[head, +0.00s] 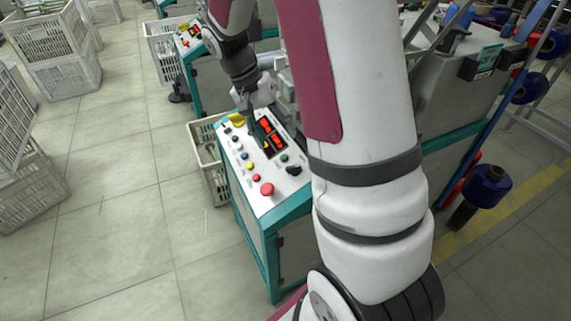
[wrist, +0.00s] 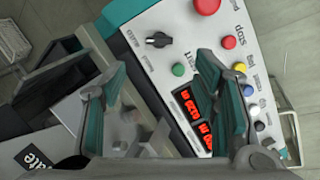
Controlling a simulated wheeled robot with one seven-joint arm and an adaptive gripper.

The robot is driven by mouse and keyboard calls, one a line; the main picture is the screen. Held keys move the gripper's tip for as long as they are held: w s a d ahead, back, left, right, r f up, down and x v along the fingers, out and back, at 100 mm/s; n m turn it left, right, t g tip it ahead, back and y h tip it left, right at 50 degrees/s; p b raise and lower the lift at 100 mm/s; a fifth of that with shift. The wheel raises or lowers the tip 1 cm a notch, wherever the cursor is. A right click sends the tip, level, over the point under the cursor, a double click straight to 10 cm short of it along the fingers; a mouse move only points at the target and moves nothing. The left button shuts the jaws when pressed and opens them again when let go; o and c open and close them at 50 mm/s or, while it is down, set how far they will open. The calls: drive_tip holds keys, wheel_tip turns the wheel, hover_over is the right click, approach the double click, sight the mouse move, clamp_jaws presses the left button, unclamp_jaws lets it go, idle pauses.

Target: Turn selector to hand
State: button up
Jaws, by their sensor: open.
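The control panel (head: 245,180) is a white sloped top on a teal-edged cabinet. A black selector knob (head: 293,170) sits at its near right corner. My gripper (head: 254,118) is over the far end of the panel, near the red displays and apart from the knob. In the wrist view my gripper (wrist: 162,72) has its two teal-padded fingers spread, with nothing between them. The knob lies beyond the fingertips, uncovered.
A red mushroom button (head: 267,189) and several coloured buttons stand on the panel. Red digit displays (head: 271,134) and a yellow part (head: 238,119) are near my gripper. White crates (head: 210,160) stand left of the cabinet. Machine frames are behind; open floor is at left.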

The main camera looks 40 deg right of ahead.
sight(294, 169)
drive_tip(key=b+x, duration=0.2)
drive_tip(key=x, duration=0.9)
drive_tip(key=shift+b, duration=0.3)
drive_tip(key=c, duration=1.2)
